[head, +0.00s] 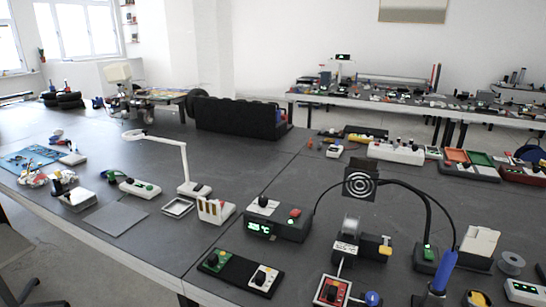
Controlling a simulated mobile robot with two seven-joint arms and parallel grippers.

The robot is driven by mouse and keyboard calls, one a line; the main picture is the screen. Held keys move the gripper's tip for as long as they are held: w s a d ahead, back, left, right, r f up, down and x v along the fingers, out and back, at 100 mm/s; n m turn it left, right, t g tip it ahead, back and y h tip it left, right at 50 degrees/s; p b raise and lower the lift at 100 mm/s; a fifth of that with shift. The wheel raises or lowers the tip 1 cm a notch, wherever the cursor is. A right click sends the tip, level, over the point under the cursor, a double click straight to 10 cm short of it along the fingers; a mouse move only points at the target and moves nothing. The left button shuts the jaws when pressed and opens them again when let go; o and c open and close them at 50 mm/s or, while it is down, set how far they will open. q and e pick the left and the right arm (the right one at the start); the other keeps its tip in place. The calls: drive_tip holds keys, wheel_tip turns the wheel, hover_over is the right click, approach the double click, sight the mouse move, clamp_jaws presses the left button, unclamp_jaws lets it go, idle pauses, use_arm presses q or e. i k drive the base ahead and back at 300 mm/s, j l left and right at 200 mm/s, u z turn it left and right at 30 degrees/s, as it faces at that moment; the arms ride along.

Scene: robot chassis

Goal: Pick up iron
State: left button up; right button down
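What looks like the iron, a soldering iron with a blue handle (444,270), stands tilted near the front right of the dark table in the head view. Its lower end meets a dark base at the picture's bottom edge, so how it is seated is hard to tell. A dark station with a green display (262,226) sits to its left. A black cable arches above the table between the station's area and the iron's area. Neither my left nor my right gripper is in view.
Close around the iron are a fume fan (361,184), a dark block with a yellow part (386,246), a red-framed box with a knob (332,291), a small spool (511,263) and a white-topped holder (480,243). A bare patch of table (150,255) lies front left.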

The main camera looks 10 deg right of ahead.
sight(438, 288)
drive_tip(key=z, duration=1.4)
